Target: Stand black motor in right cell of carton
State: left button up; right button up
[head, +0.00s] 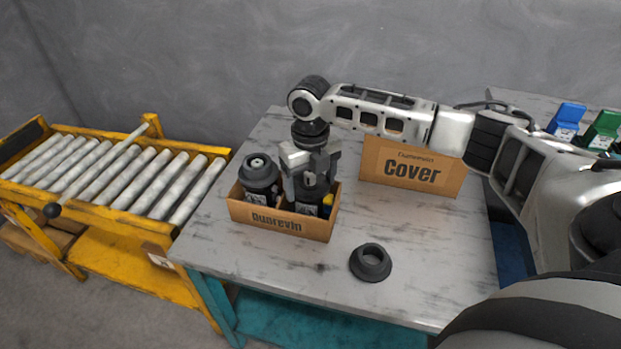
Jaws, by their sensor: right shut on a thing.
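An open carton (283,223) marked "Quorevin" stands on the table. One black motor (259,176) stands upright in its left cell. My right gripper (312,172) comes down over the right cell and is shut on a second black motor (313,197). That motor looks upright, with its lower part behind the carton's front wall. Whether it touches the cell floor is hidden. My left gripper is not in view.
A carton marked "Cover" (411,170) stands behind on the grey table (300,283). A black ring (370,263) lies in front. A yellow roller conveyor (120,175) is at left. Blue (567,119) and green (602,129) items are at far right.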

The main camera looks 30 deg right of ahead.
jog(key=o, duration=2)
jog(key=shift+o, duration=0.2)
notch_tip(320, 180, up, 12)
jog(key=shift+r+p, duration=0.1)
jog(key=shift+p, duration=0.55)
jog(key=shift+a, duration=0.1)
